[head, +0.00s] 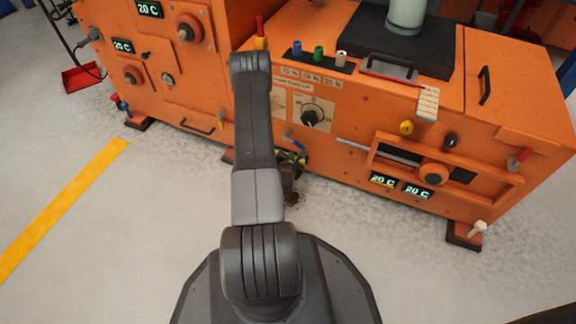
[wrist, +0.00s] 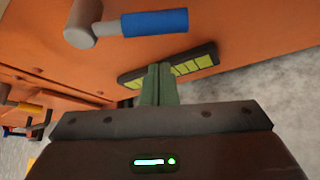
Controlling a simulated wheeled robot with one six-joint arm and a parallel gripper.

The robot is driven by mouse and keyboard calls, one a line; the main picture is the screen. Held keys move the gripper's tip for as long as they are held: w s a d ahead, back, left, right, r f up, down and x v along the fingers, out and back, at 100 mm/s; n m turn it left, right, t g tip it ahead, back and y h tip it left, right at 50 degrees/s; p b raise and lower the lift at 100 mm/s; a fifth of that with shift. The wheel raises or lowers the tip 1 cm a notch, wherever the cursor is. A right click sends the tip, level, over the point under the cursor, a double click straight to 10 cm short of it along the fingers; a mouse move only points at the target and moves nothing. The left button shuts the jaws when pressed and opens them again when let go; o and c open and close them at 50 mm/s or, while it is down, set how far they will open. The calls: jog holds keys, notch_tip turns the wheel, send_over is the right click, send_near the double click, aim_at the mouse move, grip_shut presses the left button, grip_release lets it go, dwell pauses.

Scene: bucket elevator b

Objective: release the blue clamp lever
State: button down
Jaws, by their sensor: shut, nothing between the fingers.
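The blue clamp lever (wrist: 155,22) shows at the top of the wrist view. Its blue grip points right from a grey pivot (wrist: 82,22) on the orange machine wall. In the head view the lever (head: 296,142) is small, low on the machine front, just right of my arm. My gripper (wrist: 158,72) has its green fingers together and empty. In the wrist view the fingertips appear below the blue grip, with a visible gap in the picture. They overlap a black strip with yellow-green blocks (wrist: 190,63). In the head view my arm hides most of the gripper.
The orange machine (head: 350,165) fills the space ahead, with a black dial (head: 311,117) above the lever. A yellow knob (head: 406,127) and a framed red knob (head: 433,172) are to the right. Open floor lies left, with a yellow line (head: 62,212).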

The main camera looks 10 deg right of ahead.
jog(key=shift+s+d+r+b, duration=0.15)
jog(key=shift+d+r, duration=0.25)
jog(key=shift+r, duration=0.35)
jog(key=shift+s+d+r+b, duration=0.15)
jog(key=shift+d+r, duration=0.2)
jog(key=shift+r, duration=0.4)
jog(key=shift+w, duration=0.1)
jog(key=shift+d+r, duration=0.3)
jog(key=shift+r, duration=0.25)
jog(key=s+a+r+p, duration=0.1)
jog(key=s+a+p, duration=0.2)
jog(key=s+a, duration=0.2)
jog(key=s, duration=0.3)
jog(key=shift+s+p, duration=0.2)
jog(key=shift+p, duration=0.15)
